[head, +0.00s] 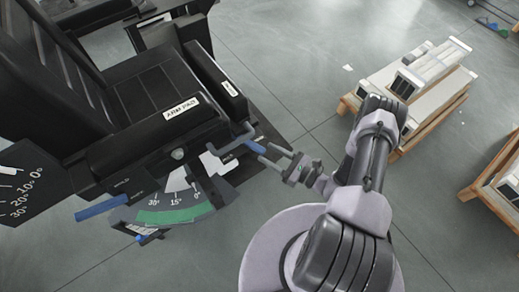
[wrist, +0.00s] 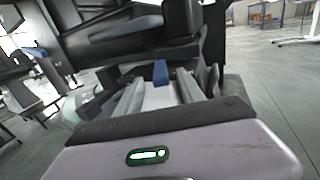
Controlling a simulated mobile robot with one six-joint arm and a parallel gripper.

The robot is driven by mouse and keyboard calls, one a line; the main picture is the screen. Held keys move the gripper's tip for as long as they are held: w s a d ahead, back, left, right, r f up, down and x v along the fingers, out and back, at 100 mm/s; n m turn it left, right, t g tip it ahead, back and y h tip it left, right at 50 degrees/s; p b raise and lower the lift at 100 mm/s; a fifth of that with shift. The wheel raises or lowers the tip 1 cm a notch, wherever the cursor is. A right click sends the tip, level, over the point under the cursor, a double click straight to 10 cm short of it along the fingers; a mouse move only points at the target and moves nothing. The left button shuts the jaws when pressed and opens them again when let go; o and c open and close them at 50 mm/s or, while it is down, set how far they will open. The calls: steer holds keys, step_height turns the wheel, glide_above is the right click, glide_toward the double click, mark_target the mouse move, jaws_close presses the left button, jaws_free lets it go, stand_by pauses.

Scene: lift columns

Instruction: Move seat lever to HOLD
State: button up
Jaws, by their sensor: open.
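A black seat (head: 140,95) with an arm pad stands at the left in the head view. A short blue-gripped lever (head: 255,147) sticks out at its front side, beside a white plate (head: 218,163). A longer blue handle (head: 100,208) is at the lower left, near small lettering that seems to read HOLD. My gripper (head: 269,156) is open and empty, with its fingers close to the short blue lever. In the wrist view the blue lever (wrist: 161,72) shows between the two fingers, near their tips. Whether either finger touches it, I cannot tell.
A gauge with a green arc (head: 175,214), marked 30°, 15° and 0°, hangs below the arm pad. A black angle plate (head: 30,185) is at the far left. A wooden-framed pallet (head: 420,85) with white items stands at the upper right. Grey floor between is clear.

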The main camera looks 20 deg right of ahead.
mark_target(260, 148)
steer(key=x, duration=0.4)
steer(key=shift+w+a+b, duration=0.2)
steer(key=shift+b, duration=0.15)
jaws_close()
stand_by(1.1)
